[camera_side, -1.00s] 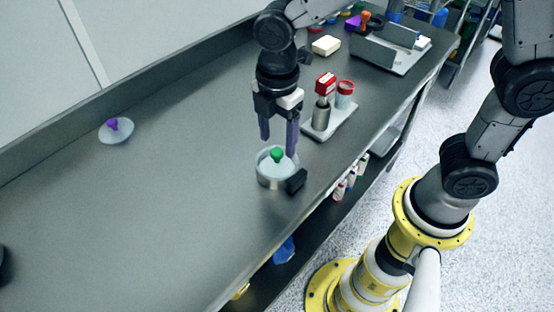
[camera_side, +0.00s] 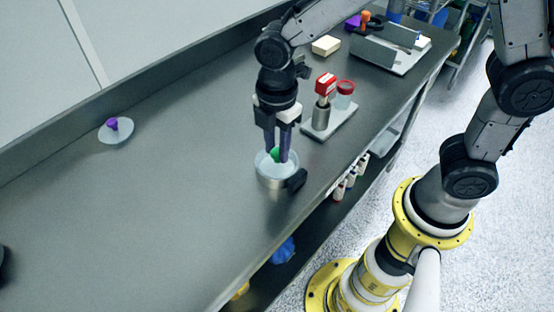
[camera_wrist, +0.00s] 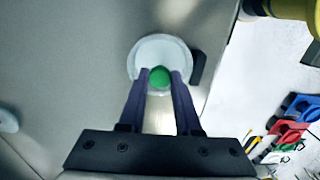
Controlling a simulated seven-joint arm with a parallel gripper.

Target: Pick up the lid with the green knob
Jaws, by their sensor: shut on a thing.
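The lid (camera_side: 265,161) with the green knob (camera_side: 274,153) sits on top of the round metal sifter (camera_side: 270,180), which has a dark handle block (camera_side: 297,180) on its right side. My gripper (camera_side: 279,157) points down over it, its two dark fingers closed on either side of the green knob. In the wrist view the green knob (camera_wrist: 160,77) lies between the fingertips of my gripper (camera_wrist: 161,78), with the pale lid (camera_wrist: 160,48) around it. The fingers partly hide the knob in the side view.
A pale lid with a purple knob (camera_side: 115,130) lies on the bench at the left.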

